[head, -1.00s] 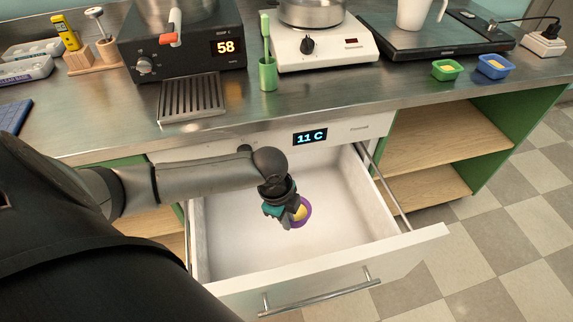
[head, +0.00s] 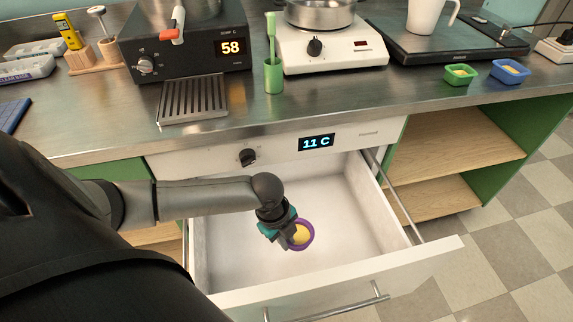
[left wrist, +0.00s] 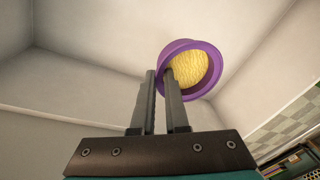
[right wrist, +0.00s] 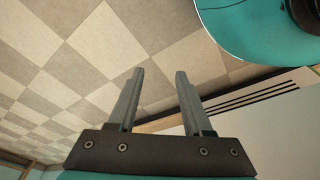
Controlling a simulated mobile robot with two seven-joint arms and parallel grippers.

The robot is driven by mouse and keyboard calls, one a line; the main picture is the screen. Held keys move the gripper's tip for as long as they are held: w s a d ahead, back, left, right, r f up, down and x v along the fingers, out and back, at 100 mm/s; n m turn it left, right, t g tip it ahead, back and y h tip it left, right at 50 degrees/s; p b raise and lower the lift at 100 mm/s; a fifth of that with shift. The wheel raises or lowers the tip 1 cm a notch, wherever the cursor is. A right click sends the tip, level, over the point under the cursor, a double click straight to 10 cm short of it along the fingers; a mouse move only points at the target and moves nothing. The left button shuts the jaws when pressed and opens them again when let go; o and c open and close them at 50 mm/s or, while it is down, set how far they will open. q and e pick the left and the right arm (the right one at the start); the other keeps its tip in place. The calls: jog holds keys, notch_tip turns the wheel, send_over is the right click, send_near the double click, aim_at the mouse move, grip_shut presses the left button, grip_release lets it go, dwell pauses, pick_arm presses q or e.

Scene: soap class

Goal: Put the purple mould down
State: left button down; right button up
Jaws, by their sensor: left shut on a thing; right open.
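The purple mould (head: 310,243) is a small round cup with yellow filling, inside the open white drawer (head: 222,262). My left gripper (head: 288,240) reaches down into the drawer and is shut on the mould's rim. In the left wrist view the fingers (left wrist: 161,80) pinch the near wall of the purple mould (left wrist: 215,72), and its yellow top shows. I cannot tell whether the mould touches the drawer floor. My right gripper (right wrist: 157,80) is open and empty above the tiled floor, in the right wrist view only.
The drawer front (head: 350,285) and side walls stand around the left gripper; the drawer's floor is otherwise bare. A green mould (head: 460,75) and a blue mould (head: 510,72) sit on the counter at right. A display on the drawer unit (head: 316,142) reads 11 C.

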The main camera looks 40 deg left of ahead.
pick_arm(q)
notch_tip(320, 180, down, 9)
jog(key=b, duration=0.4)
jog(key=shift+r, duration=0.1)
jog(key=shift+f+b, duration=0.75)
jog(key=shift+f, duration=0.1)
notch_tip(320, 180, down, 3)
jog(key=shift+b, duration=0.85)
jog(key=shift+f, duration=0.15)
pick_arm(e)
jog(key=w+r+t, duration=0.1)
jog(key=w+r, duration=0.1)
jog(key=r, duration=0.5)
jog(key=w+a+r+t, duration=0.1)
jog(key=w+r, duration=0.1)
jog(key=r, duration=0.6)
jog(key=shift+r, duration=0.25)
jog(key=shift+a, duration=0.1)
pick_arm(q)
jog(key=c, duration=0.9)
grip_release()
